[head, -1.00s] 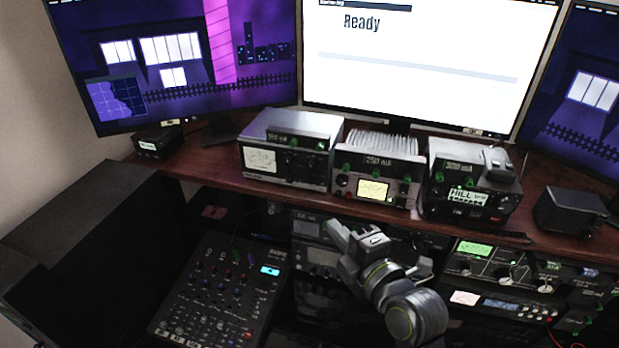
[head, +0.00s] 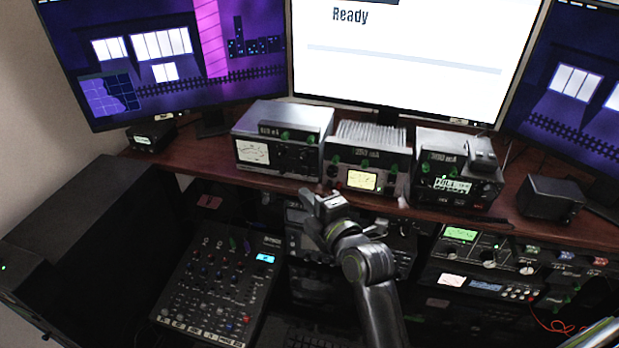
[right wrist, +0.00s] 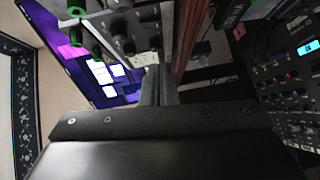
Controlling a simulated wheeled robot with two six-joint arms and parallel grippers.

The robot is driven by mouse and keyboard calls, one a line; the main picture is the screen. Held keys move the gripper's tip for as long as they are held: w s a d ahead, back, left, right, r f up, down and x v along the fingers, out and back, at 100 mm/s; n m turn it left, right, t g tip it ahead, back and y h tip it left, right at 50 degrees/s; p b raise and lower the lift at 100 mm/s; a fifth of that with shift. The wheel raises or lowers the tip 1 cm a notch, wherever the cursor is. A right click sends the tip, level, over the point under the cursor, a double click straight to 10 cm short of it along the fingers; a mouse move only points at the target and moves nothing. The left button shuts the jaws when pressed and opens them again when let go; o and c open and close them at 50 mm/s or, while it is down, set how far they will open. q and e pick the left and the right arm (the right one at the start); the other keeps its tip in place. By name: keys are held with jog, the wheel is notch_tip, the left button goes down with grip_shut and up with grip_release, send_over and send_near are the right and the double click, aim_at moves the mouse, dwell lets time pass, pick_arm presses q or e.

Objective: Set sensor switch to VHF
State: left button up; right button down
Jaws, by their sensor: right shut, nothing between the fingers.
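No lettering reading sensor or VHF is legible, so I cannot tell which control is the sensor switch. A grey meter unit (head: 277,150) with a white dial, dark knobs and green markers stands on the shelf at left. Part of a knobbed unit (right wrist: 122,28), with green parts beside it, shows in the right wrist view. My right gripper (head: 318,198) is shut and empty, just below the shelf's front edge, under and a little right of the meter unit. Its closed fingers (right wrist: 158,84) point toward the knobbed unit.
A finned unit (head: 368,165) with a yellow display and a dark radio (head: 458,180) stand to the right on the wooden shelf (head: 200,157). A mixer (head: 222,285) lies lower left. More rack units (head: 485,265) sit below the shelf at right. Monitors stand behind.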

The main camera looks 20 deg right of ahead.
aim_at(302, 176)
jog(key=shift+w+d+f+p, duration=0.1)
jog(key=shift+w+d+p, duration=0.3)
jog(key=shift+w, duration=0.4)
jog(key=shift+w+d+f+p, duration=0.1)
jog(key=shift+w+d+p, duration=0.25)
jog(key=shift+w, duration=0.5)
jog(key=shift+w+d+f+p, duration=0.1)
jog(key=shift+w+d+p, duration=0.15)
jog(key=shift+w+p, duration=0.4)
jog(key=shift+w, duration=0.2)
jog(key=shift+f+b, duration=0.3)
jog(key=shift+b, duration=0.6)
jog(key=shift+w+r+b, duration=0.1)
jog(key=shift+b, duration=0.25)
jog(key=shift+r, duration=0.2)
jog(key=shift+f, duration=0.15)
